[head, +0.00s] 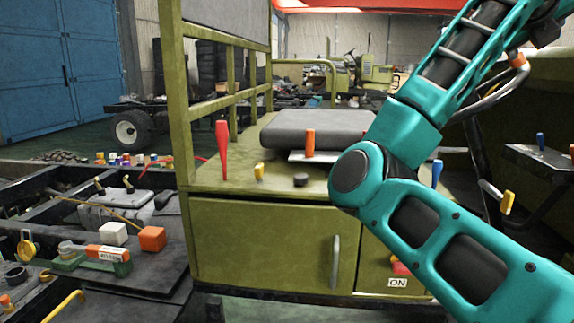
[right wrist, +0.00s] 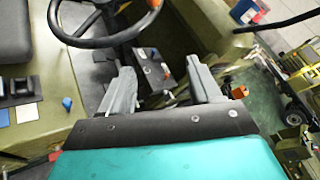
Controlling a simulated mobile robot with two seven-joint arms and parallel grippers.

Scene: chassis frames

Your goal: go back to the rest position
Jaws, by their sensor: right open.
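My right gripper (right wrist: 161,70) shows in the right wrist view, with its two grey fingers wide apart and nothing between them. In that view a black steering wheel (right wrist: 84,42) is beyond and to the left of the fingers. In the head view my teal right arm is bent in front of the green vehicle body (head: 270,225), covering part of its right side. The gripper at its end cannot be made out there. My left gripper is in neither view.
A red lever (head: 222,148), an orange-handled lever (head: 310,142) and a grey seat (head: 300,128) are on the vehicle. A blue lever (head: 437,172) stands close to my arm. White (head: 113,233) and orange (head: 152,238) blocks lie at left.

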